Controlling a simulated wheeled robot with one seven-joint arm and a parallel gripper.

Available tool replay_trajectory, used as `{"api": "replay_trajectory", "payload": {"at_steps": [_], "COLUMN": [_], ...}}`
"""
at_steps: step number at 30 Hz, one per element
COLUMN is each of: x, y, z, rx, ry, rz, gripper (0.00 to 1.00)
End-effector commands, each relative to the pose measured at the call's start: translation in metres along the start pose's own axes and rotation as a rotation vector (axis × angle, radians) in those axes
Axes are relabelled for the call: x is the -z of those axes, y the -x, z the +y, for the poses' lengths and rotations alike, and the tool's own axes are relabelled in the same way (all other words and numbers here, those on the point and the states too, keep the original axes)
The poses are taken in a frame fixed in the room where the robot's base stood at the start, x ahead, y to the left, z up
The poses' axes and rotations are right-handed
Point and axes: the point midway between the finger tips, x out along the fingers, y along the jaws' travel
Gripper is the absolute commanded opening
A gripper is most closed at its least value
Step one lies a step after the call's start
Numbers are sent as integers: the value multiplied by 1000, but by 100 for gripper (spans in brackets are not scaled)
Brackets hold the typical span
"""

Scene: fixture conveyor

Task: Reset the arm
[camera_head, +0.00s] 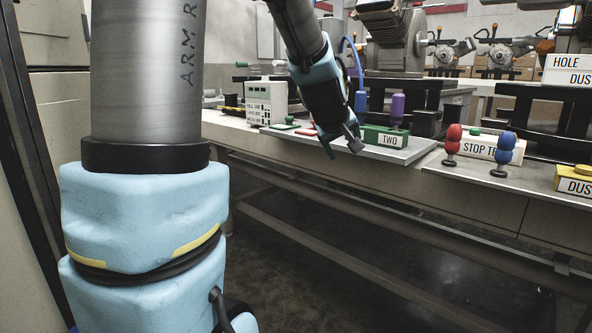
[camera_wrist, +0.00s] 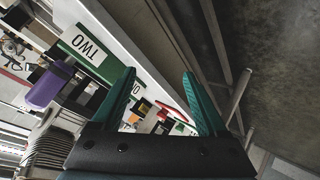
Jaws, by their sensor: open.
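My gripper (camera_head: 343,150) hangs over the front edge of the workbench in the head view, with its fingers pointing down. In the wrist view my gripper (camera_wrist: 158,90) shows two green fingers spread apart with nothing between them. The green block labelled TWO (camera_head: 372,136) sits just right of the fingers on a grey plate (camera_head: 407,153). A purple peg (camera_head: 398,110) stands on this block and shows in the wrist view (camera_wrist: 48,86).
A blue peg (camera_head: 361,103) and a white box (camera_head: 266,101) stand close to my arm. Red (camera_head: 453,139) and blue (camera_head: 506,141) knobbed handles, a STOP label block (camera_head: 478,147) and a yellow block (camera_head: 574,182) stand to the right. The floor (camera_head: 300,265) before the bench shows open room.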

Motion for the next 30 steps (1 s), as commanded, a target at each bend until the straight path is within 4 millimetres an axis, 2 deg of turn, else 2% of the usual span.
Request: {"api": "replay_trajectory", "payload": {"at_steps": [1,3,6,12,18,20,21,30], "x": [-19,-44,-77,-128,-169,-175,-165,-131], "y": [-2,1,12,39,69,80,86,120], "z": [-37,-80,-132,-204,-253,-261,-251,-224], "rx": [61,135,219,325,390,402,398,397], "ry": [-46,-115,-193,-293,-354,-368,-369,-367], "rz": [-59,-147,-267,-464,-628,-667,-659,-655], "gripper": [76,76,76,76,76,76,76,76]}}
